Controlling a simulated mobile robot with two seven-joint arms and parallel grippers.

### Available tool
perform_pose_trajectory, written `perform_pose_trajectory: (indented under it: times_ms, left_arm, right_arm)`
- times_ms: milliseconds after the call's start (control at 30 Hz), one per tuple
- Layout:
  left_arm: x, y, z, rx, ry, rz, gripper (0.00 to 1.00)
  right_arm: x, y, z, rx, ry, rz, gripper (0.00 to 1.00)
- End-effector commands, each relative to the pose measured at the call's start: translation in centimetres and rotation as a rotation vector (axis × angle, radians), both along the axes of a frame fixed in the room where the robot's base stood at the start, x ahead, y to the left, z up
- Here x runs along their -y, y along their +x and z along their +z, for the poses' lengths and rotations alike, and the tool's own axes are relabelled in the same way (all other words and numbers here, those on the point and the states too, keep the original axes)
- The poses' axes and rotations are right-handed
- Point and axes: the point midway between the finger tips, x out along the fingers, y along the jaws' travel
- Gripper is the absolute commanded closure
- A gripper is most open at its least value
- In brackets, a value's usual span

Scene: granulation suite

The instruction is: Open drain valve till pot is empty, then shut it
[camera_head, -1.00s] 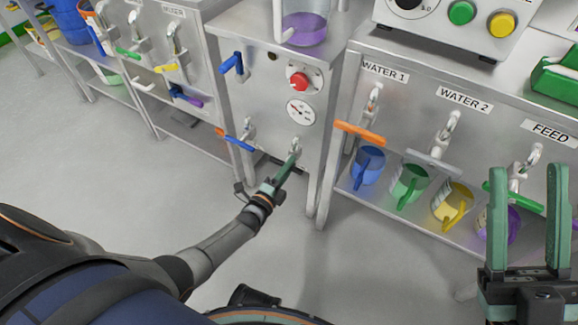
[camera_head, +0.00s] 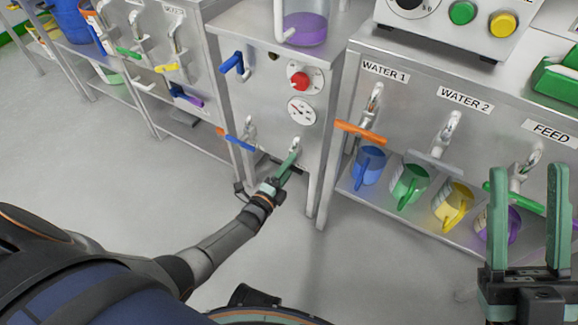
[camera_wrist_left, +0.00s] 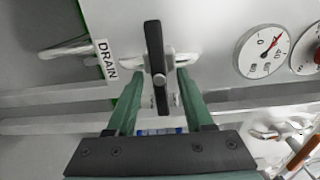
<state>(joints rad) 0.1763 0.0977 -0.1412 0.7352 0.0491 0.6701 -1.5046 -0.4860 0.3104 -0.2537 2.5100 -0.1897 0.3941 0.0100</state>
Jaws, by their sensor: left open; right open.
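The drain valve has a dark bar handle (camera_wrist_left: 154,65) beside the DRAIN label in the left wrist view. The handle stands roughly lengthwise in the gap between the fingers of my left gripper (camera_wrist_left: 154,75), which is open; I cannot tell if a finger touches it. In the head view my left gripper (camera_head: 291,158) is at the low front of the steel cabinet and hides most of this handle. A clear pot (camera_head: 305,22) on the cabinet top holds purple liquid; its top is cut off. My right gripper (camera_head: 528,172) is open and empty at the right.
A red knob (camera_head: 299,80) and a gauge (camera_head: 301,111) sit above the drain valve. A blue-handled valve (camera_head: 240,142) is left of it. An orange handle (camera_head: 361,132) sticks out at the right. Several coloured jugs stand on the right shelf. The floor in front is clear.

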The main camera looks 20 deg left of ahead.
Motion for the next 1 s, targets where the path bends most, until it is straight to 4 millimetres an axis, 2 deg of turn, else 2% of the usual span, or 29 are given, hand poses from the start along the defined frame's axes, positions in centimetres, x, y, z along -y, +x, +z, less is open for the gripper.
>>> perform_pose_trajectory:
  times_ms: [167, 400, 600, 800, 1000]
  left_arm:
    - [-0.2, -1.8, 0.2, -0.004, -0.001, 0.000, 0.48]
    - [-0.7, -7.0, 0.3, -0.005, -0.001, 0.001, 0.48]
    - [-1.0, -10.6, 0.1, -0.004, 0.000, 0.000, 0.48]
    - [-1.2, -12.3, 0.0, -0.002, 0.000, 0.001, 0.48]
    - [-1.2, -12.5, 0.0, -0.001, 0.000, 0.001, 0.48]
  right_arm:
    - [0.1, 0.0, 1.1, -0.001, 0.007, 0.002, 0.50]
    - [0.3, -0.1, 3.3, 0.008, 0.017, 0.003, 0.50]
    - [0.3, -0.3, 4.4, 0.029, 0.002, -0.007, 0.50]
    - [0.5, -0.2, 4.7, 0.032, 0.003, -0.020, 0.50]
    - [0.6, -0.2, 4.7, 0.031, 0.004, -0.024, 0.50]
